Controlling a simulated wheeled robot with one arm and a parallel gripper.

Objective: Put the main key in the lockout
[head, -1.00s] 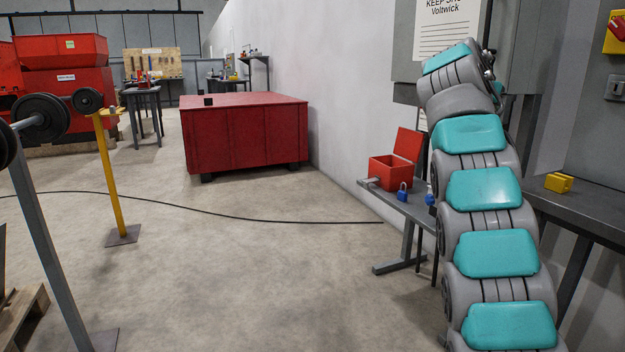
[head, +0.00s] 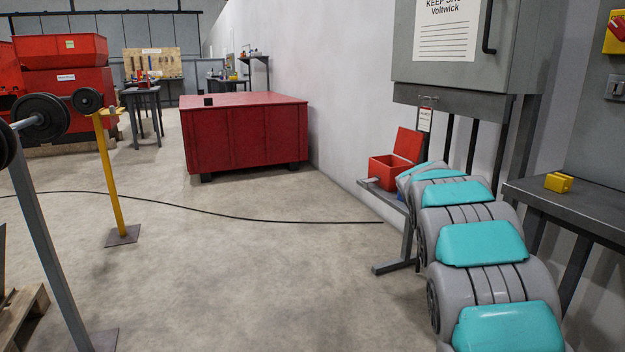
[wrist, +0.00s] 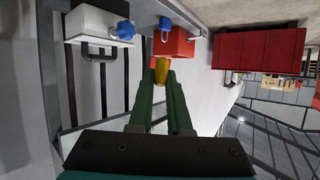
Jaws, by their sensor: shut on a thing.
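In the wrist view my gripper (wrist: 160,88) is shut on a small yellow piece, seemingly the main key (wrist: 161,70); its far end is hard to make out. The red lockout box (head: 383,173) stands with its lid open on a narrow grey bench in the head view. In the wrist view the red box (wrist: 183,43) lies just beyond the fingertips; I cannot tell whether the key touches it. A blue padlock (wrist: 165,24) is by the box and another (wrist: 125,29) is by a pale block. My arm hides the gripper in the head view.
A grey cabinet (head: 450,50) hangs above the bench, close to my arm. A yellow block (head: 559,182) sits on a grey table at right. A large red crate (head: 247,137) stands by the wall.

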